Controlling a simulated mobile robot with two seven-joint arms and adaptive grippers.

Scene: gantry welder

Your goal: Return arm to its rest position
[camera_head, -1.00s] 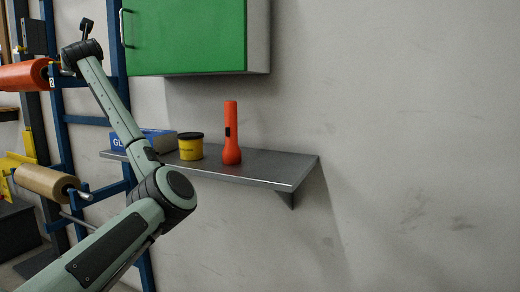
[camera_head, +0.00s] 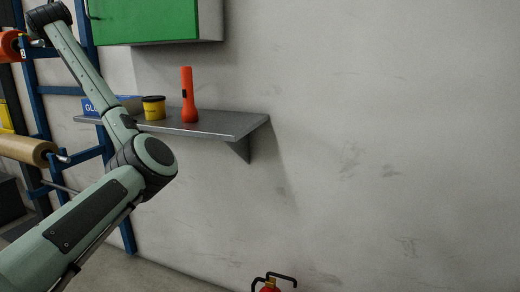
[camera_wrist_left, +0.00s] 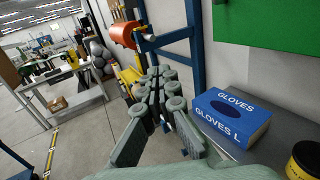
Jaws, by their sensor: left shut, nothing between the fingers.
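My left arm (camera_head: 100,190) comes in from the lower left in the head view and is bent up at its elbow. Its upper end reaches the top left corner, and its gripper is outside that picture. In the left wrist view my left gripper (camera_wrist_left: 160,90) is shut and empty, with its fingers together. It is in the air left of the blue gloves box (camera_wrist_left: 232,118), apart from it. My right arm and gripper are not in view.
The grey wall shelf (camera_head: 225,125) holds the gloves box, a yellow tub (camera_head: 153,109) and an orange flashlight (camera_head: 188,97). A green cabinet (camera_head: 150,20) hangs above. A blue rack (camera_head: 88,90) with rolls stands left. A red extinguisher (camera_head: 270,286) shows below.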

